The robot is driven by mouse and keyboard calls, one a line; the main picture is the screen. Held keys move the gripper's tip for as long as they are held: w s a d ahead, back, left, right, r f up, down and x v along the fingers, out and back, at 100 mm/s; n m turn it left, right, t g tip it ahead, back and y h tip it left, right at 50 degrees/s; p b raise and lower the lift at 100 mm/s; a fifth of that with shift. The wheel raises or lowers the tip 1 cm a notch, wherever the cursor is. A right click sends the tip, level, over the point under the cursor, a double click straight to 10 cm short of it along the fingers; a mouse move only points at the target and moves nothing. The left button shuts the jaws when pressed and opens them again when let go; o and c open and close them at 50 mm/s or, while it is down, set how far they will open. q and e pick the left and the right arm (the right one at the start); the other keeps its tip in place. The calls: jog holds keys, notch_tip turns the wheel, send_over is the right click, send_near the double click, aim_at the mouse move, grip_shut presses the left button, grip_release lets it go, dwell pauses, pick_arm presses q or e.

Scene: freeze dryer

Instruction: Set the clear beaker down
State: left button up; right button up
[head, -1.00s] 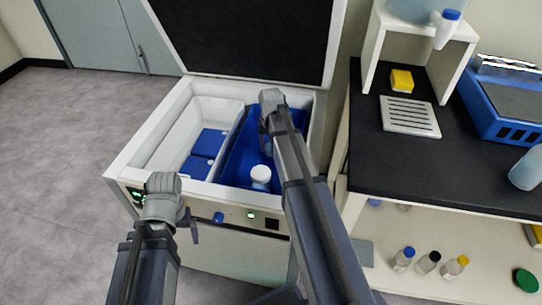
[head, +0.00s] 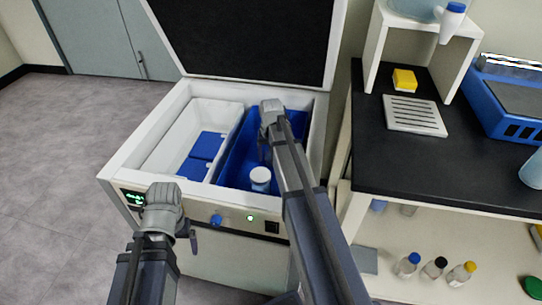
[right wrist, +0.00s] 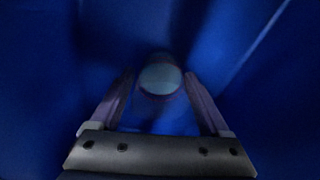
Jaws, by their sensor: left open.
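In the right wrist view a pale, rounded object (right wrist: 160,76) stands between and just beyond the fingertips of my right gripper (right wrist: 159,85). It looks like the clear beaker, but the view is dark and blurred. Narrow gaps show between it and both fingers, so the gripper looks open around it. In the head view my right gripper (head: 264,150) reaches down into the blue compartment (head: 232,165) of the freeze dryer, and its arm hides much of what is below. My left gripper (head: 193,238) is open and empty in front of the dryer's control panel.
A white-topped container (head: 260,177) stands in the blue compartment near its front wall. The white compartment (head: 180,125) beside it holds blue blocks (head: 207,146). The raised dark lid (head: 245,40) stands behind. A black bench (head: 450,160) is on the right, with bottles (head: 434,268) on the shelf below.

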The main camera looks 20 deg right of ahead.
jog(key=shift+o, duration=0.8)
jog(key=shift+r, duration=0.1)
notch_tip(320, 180, up, 12)
jog(key=s+p, duration=0.1)
jog(key=p, duration=1.1)
jog(key=shift+s+a, duration=0.15)
jog(key=shift+a, duration=0.15)
jog(key=shift+c, duration=0.3)
